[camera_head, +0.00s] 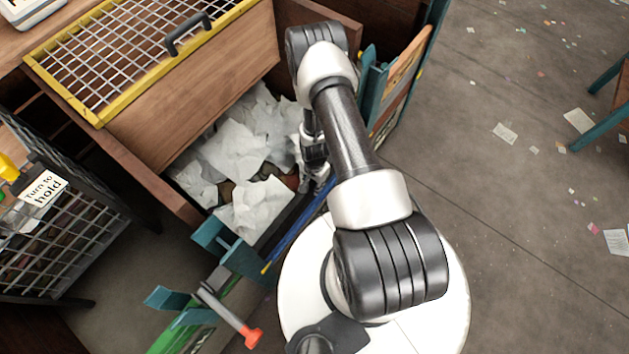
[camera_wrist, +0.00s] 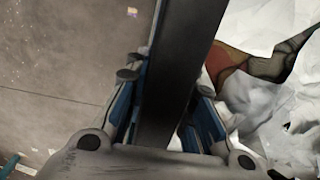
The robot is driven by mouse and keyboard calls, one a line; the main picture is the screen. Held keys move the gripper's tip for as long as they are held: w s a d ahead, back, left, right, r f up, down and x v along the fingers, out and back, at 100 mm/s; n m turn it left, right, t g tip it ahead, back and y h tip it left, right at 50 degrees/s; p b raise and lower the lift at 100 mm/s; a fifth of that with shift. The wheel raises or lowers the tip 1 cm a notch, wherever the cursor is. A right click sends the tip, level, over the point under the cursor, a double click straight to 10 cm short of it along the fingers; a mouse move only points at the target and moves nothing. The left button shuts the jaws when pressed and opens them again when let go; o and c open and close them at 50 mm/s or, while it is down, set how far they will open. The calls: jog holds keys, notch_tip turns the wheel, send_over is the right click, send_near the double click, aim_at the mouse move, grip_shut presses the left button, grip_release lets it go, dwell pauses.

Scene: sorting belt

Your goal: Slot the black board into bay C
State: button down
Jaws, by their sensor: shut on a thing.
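The black board (camera_wrist: 180,65) is a long, flat dark strip in the wrist view. It runs from the top edge down between the fingers of my gripper (camera_wrist: 168,90). The gripper is shut on the board, with one blue-sided finger on each side. In the head view my gripper (camera_head: 314,160) is low over the paper-filled bin, partly hidden by my arm. A dark strip (camera_head: 283,222) slants along the bin's near edge there; I cannot tell if it is the board. No letter for bay C can be read in either view.
The wooden bin (camera_head: 170,195) holds crumpled white paper (camera_head: 235,150). A yellow-framed mesh lid (camera_head: 95,120) stands over it. Teal brackets (camera_head: 222,240) and an orange-tipped lever (camera_head: 235,320) are at the near side. A mesh cage (camera_head: 60,245) stands left. Floor at right is mostly free.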

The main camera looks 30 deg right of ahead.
jog(key=shift+f, duration=0.15)
jog(key=shift+f, duration=0.45)
jog(key=c, duration=1.3)
grip_release()
jog(key=shift+f, duration=0.1)
notch_tip(320, 180, up, 12)
jog(key=shift+r, duration=0.1)
